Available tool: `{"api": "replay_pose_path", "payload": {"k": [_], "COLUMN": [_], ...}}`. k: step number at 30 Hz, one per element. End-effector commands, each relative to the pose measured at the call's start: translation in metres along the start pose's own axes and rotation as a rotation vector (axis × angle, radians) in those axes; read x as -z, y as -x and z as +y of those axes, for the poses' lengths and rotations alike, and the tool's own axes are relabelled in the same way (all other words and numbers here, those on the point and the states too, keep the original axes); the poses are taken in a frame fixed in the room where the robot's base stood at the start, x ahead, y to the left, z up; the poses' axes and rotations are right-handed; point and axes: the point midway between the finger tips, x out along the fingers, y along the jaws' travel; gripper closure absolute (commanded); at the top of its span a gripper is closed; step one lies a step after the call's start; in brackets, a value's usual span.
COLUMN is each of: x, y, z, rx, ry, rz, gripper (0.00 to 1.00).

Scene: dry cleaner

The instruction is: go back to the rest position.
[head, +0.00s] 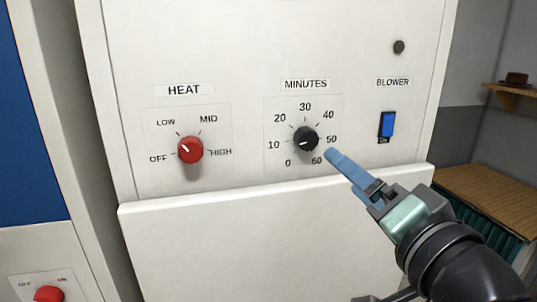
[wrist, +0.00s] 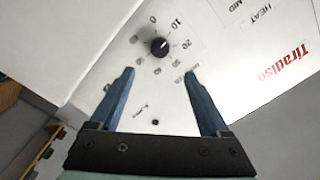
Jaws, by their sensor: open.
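My gripper (head: 331,154) has blue fingers and is empty. In the head view it reaches in from the lower right, its tips just right of and below the black minutes knob (head: 305,139). In the wrist view the fingers of my gripper (wrist: 158,75) are spread wide. The minutes knob (wrist: 159,47) shows beyond and between their tips, with a visible gap to each. Its white mark points towards the 10 side of the dial.
The red heat knob (head: 190,149) has its mark towards LOW. A blue blower switch (head: 387,125) is right of the minutes dial. A white ledge (head: 230,205) juts out below the panel. A wooden-topped counter (head: 490,200) stands at right, and another red knob (head: 48,294) at lower left.

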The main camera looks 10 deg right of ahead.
Motion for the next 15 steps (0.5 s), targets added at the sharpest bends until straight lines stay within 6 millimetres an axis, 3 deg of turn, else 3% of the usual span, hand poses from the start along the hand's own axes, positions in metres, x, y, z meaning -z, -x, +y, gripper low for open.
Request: {"api": "replay_pose_path", "payload": {"k": [2, 4, 8, 12, 15], "x": [-0.004, -0.010, -0.027, -0.043, -0.050], "y": [-0.003, -0.010, -0.011, 0.019, 0.045], "z": [-0.007, -0.026, -0.094, -0.173, -0.211], "rx": [0.012, 0.042, 0.141, 0.249, 0.295], "ry": [0.030, 0.117, 0.385, 0.644, 0.756], "rz": [0.014, 0.062, 0.248, 0.500, 0.644], "gripper": [0.20, 0.20, 0.20, 0.20, 0.20]}}
